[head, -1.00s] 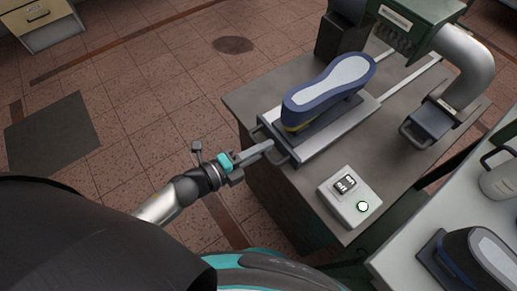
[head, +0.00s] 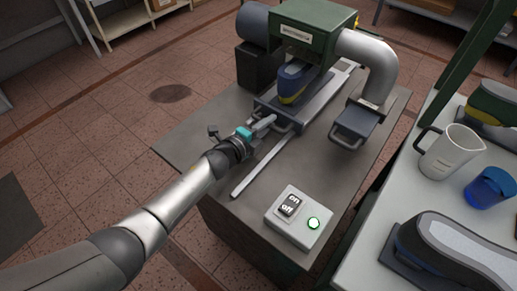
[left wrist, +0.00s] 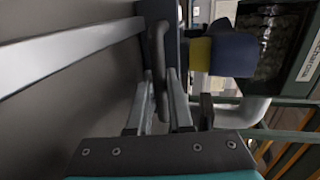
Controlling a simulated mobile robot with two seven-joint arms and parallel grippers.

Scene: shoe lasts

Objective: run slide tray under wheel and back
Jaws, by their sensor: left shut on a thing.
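The slide tray (head: 315,106) sits on its rails with its far part under the green machine (head: 306,32). A blue and yellow shoe last (head: 293,84) lies on it, its near end showing and the rest hidden beneath the housing. My left gripper (head: 271,121) is shut on the tray's near handle. In the left wrist view the fingers (left wrist: 164,92) close around the dark handle bar (left wrist: 158,45). The dark bristled wheel (left wrist: 275,42) shows there beside the blue last (left wrist: 233,53). My right gripper is not in view.
A bare rail (head: 262,163) runs toward the near side of the bench. A control box (head: 298,222) with an on/off switch and a lit green button stands nearby. A side table at right holds a jug (head: 449,153), a blue cup (head: 489,187) and another last (head: 455,254).

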